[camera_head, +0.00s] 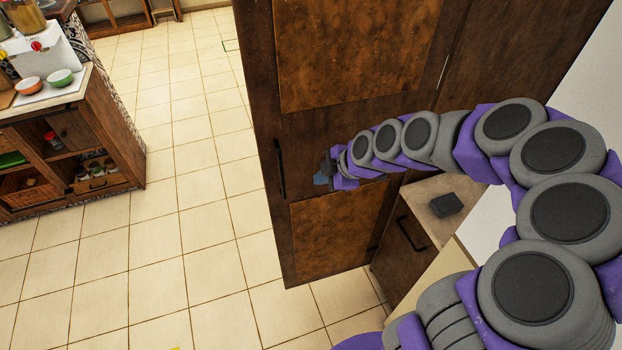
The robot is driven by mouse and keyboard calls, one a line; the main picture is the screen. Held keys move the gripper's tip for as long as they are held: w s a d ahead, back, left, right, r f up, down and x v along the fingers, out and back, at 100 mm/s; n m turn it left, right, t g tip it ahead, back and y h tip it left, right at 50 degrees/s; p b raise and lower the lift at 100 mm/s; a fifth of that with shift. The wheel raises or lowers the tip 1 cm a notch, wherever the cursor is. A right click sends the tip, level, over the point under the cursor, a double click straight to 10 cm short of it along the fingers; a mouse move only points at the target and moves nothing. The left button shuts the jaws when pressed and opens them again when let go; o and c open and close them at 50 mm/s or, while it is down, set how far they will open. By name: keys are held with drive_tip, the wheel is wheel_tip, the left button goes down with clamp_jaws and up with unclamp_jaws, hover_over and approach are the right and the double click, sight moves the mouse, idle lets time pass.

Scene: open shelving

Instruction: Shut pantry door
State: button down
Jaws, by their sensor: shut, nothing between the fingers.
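The pantry door (345,240) is a tall dark-wood door with orange-brown panels. It stands swung open, its lower edge over the tiled floor. A long dark vertical handle (280,169) is on its left side. My arm reaches in from the lower right and arches across to the door. My gripper (322,177) is shut and empty in front of the door's middle, to the right of the handle. The arm hides part of the door between the two panels. I cannot tell whether the fingertips touch the wood.
A low cabinet (405,243) with a dark handle and a small black object (446,204) on top stands right of the door. A counter (60,105) with bowls and open shelves is at the left. The tiled floor (190,230) between them is clear.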

approach(293, 180)
wheel_tip(293, 180, down, 4)
drive_tip(key=s+a, duration=0.1)
drive_tip(key=s, duration=0.1)
drive_tip(key=shift+w+a+r+b, duration=0.1)
drive_tip(key=shift+w+a+b, duration=0.1)
drive_tip(key=shift+w, duration=0.75)
drive_tip(key=shift+w+a+r+b, duration=0.1)
drive_tip(key=shift+w+a+b, duration=0.1)
drive_tip(key=shift+w, duration=0.75)
drive_tip(key=shift+a, duration=0.3)
